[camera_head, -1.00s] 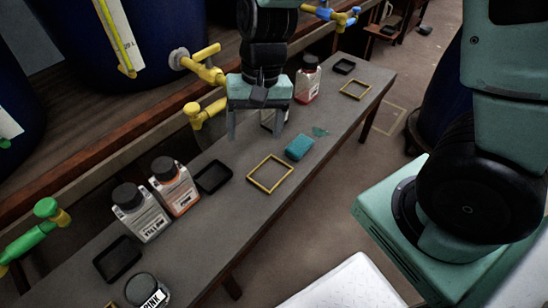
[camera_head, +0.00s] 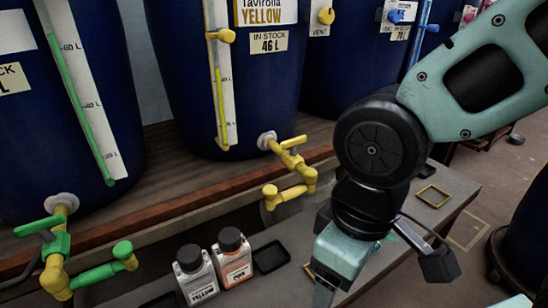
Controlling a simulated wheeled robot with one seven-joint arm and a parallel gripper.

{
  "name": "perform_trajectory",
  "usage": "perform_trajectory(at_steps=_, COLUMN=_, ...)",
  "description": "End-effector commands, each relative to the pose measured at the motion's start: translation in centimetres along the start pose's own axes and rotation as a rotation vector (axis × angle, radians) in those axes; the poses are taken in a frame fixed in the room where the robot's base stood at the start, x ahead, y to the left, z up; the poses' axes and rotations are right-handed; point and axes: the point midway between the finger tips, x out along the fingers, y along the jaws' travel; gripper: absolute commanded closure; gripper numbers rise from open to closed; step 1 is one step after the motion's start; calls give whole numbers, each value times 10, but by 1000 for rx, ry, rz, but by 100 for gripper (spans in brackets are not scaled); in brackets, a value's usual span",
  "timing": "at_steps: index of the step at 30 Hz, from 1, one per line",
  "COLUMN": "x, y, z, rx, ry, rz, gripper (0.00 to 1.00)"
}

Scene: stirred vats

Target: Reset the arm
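My gripper (camera_head: 335,290), teal with a dark wrist, hangs over the grey bench at the lower middle right, near the bottom edge of the view. My arm comes in from the upper right. One grey finger shows pointing down and is cut off by the bottom edge. The other finger is not clearly seen, so I cannot tell how wide the gripper is. No held object shows. The teal block on the bench seen earlier is not visible now.
Blue vats (camera_head: 280,90) stand behind, with a yellow tap (camera_head: 290,165) and a green tap (camera_head: 62,245) jutting out. Two capped bottles, one white-labelled (camera_head: 197,278) and one orange-labelled (camera_head: 233,262), stand beside a black tray (camera_head: 270,257). A yellow frame (camera_head: 433,196) lies right of my wrist.

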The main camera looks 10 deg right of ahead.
Motion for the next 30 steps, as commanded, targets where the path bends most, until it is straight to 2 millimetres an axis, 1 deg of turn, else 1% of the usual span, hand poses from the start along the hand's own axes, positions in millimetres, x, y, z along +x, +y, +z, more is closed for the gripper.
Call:
perform_trajectory(at_steps=1, x=-19, y=-1, z=-1, rx=1, ry=0, rz=0, gripper=27)
perform_trajectory(at_steps=5, x=-55, y=-2, z=-2, rx=2, ry=1, rz=0, gripper=27)
perform_trajectory(at_steps=12, x=-130, y=-5, z=-4, rx=4, ry=1, rz=-1, gripper=27)
perform_trajectory(at_steps=15, x=-160, y=-6, z=-5, rx=4, ry=1, rz=-1, gripper=27)
perform_trajectory(at_steps=18, x=-180, y=-7, z=-6, rx=5, ry=1, rz=-1, gripper=27)
perform_trajectory(at_steps=22, x=-190, y=-7, z=-6, rx=5, ry=0, rz=-1, gripper=27)
perform_trajectory(at_steps=30, x=-186, y=-7, z=-6, rx=5, ry=0, rz=-1, gripper=27)
